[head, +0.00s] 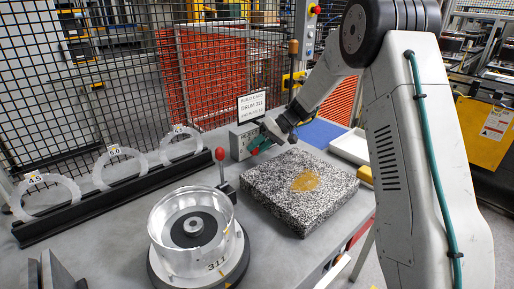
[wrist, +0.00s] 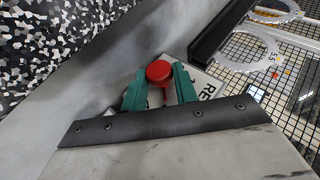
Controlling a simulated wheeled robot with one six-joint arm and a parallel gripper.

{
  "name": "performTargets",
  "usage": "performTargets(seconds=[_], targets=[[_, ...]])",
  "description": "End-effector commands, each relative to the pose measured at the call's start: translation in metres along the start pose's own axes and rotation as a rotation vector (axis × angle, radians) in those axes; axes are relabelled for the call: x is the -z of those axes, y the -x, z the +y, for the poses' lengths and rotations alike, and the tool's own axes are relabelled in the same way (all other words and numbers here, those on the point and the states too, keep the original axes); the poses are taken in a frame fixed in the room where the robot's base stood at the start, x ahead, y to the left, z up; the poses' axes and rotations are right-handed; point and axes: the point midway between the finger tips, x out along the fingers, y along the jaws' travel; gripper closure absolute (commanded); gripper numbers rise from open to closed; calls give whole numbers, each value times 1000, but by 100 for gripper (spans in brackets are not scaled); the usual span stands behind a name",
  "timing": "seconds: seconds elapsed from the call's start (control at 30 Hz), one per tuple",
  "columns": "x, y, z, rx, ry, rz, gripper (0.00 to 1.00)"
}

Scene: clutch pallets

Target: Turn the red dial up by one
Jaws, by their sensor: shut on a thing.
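The red dial (wrist: 158,71) is a round knob with a red part below it, on a light panel with partly hidden lettering. My gripper (wrist: 160,88) has its green fingers on either side of the dial and is shut on it. In the head view my gripper (head: 260,143) is at the front of a small grey box (head: 238,146) on the bench. I cannot read the dial's setting.
A speckled slab (head: 285,205) with a yellow patch lies in front of my gripper. A red-knobbed lever (head: 221,165) stands by a metal drum (head: 165,232). Clear rings (head: 118,150) stand in a black rack (head: 75,213) at left. A build card (head: 252,105) stands behind the box.

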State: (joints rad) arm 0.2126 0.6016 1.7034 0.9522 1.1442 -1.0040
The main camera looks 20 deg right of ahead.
Motion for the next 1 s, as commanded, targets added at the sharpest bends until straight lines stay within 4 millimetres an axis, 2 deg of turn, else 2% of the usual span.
performTargets(seconds=[0.53, 0.57, 0.6, 0.87, 1.0], targets=[[-1, -1, 0, 25, -11, -3, 94], [-1, -1, 0, 25, -11, -3, 63], [-1, -1, 0, 24, -11, -3, 52], [0, 0, 0, 24, -10, -2, 50], [0, 8, 1, 23, -10, 0, 50]])
